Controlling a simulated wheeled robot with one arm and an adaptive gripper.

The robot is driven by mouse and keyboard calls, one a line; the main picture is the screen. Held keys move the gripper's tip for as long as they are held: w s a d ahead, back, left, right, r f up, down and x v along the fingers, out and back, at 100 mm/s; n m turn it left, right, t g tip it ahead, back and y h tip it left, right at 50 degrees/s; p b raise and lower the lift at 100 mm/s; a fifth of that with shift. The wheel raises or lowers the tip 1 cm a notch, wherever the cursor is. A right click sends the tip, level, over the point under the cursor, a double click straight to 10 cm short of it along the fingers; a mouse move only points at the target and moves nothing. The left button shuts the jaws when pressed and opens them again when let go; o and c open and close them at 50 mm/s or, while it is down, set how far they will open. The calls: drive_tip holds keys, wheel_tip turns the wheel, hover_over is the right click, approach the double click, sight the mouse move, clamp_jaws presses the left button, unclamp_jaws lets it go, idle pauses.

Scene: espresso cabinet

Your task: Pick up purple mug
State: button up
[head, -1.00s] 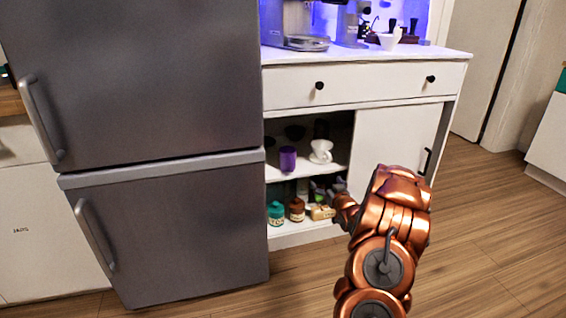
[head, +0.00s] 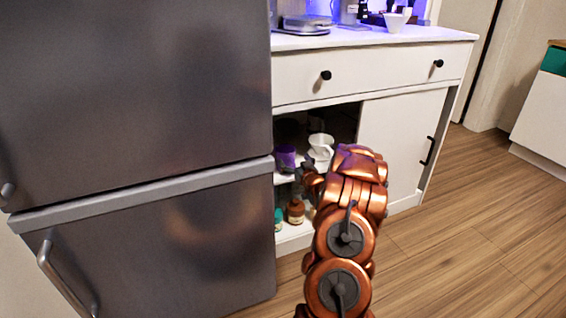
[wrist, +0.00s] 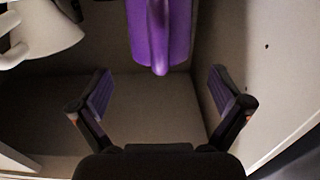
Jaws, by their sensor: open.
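The purple mug (head: 286,157) stands on the upper shelf inside the open left part of the white cabinet, close to the fridge side. In the wrist view the purple mug (wrist: 174,32) is at the top centre, its handle pointing toward my gripper. My gripper (wrist: 160,88) is open and empty, its two fingers spread to either side below the mug, with a gap to it. In the head view my gripper (head: 305,170) is at the cabinet opening beside the mug, and its fingers are partly hidden by my wrist.
A white dripper cup (head: 321,143) stands right of the mug; it also shows at the upper left of the wrist view (wrist: 45,30). The cabinet's side wall (wrist: 250,60) is close on the right. A grey fridge (head: 140,100) stands left. Brown (head: 296,212) and teal bottles (head: 279,219) sit below.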

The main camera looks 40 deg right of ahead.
sight(290, 157)
drive_tip(key=shift+f+b+x, duration=0.15)
drive_tip(key=shift+b+x, duration=0.45)
drive_tip(key=shift+x, duration=0.6)
drive_tip(key=shift+f+b+x, duration=0.2)
drive_tip(key=shift+b+x, duration=0.4)
drive_tip(key=shift+x, duration=0.55)
drive_tip(key=shift+w+d+r, duration=0.15)
drive_tip(key=shift+w+d, duration=0.05)
drive_tip(key=shift+w, duration=0.35)
drive_tip(key=c, duration=1.3)
